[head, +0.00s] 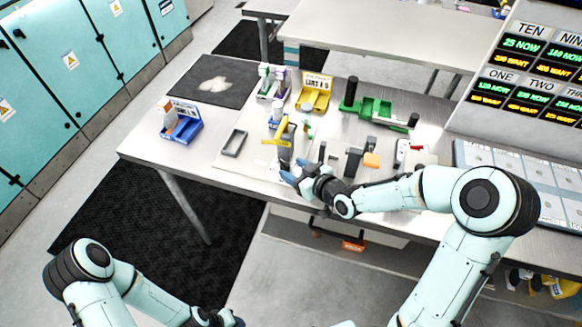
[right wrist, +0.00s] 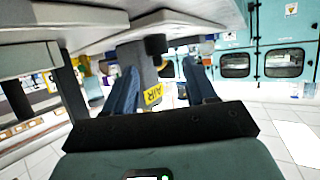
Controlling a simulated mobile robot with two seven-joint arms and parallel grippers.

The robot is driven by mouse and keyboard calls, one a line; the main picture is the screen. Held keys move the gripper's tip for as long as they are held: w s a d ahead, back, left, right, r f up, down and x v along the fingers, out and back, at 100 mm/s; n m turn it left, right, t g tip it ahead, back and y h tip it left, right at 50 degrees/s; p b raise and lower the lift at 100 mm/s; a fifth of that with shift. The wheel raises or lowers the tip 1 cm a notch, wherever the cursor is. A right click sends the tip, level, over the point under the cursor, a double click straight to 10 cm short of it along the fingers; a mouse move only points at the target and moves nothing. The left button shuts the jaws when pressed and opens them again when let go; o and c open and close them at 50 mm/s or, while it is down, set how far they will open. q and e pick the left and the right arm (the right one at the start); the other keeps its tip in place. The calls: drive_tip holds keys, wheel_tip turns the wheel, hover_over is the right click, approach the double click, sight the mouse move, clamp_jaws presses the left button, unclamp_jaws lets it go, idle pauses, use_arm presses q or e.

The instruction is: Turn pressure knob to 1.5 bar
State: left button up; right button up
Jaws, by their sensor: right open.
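A grey unit (head: 285,153) with a yellow label stands near the front edge of the table in the head view. In the right wrist view, the yellow label (right wrist: 153,95) reads AIR, and a dark round knob (right wrist: 156,44) sticks out from the grey unit above it. My right gripper (head: 290,172) is close in front of the unit. Its blue fingers (right wrist: 158,82) are apart, with the label seen between them and the knob just beyond; nothing is held. The knob's setting is not readable. My left gripper (head: 228,319) shows only partly at the bottom edge.
A blue box (head: 182,128), a grey tray (head: 234,142), a yellow bin (head: 315,93) and a green fixture (head: 375,108) stand on the table (head: 140,152). A display board (head: 530,70) stands at the right. The table's front left is bare.

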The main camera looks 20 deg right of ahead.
sight(285, 166)
drive_tip(key=x, duration=0.2)
drive_tip(key=shift+w, duration=0.3)
use_arm(q)
drive_tip(key=shift+w+r, duration=0.2)
drive_tip(key=shift+w, duration=0.15)
use_arm(e)
drive_tip(key=shift+s, duration=0.1)
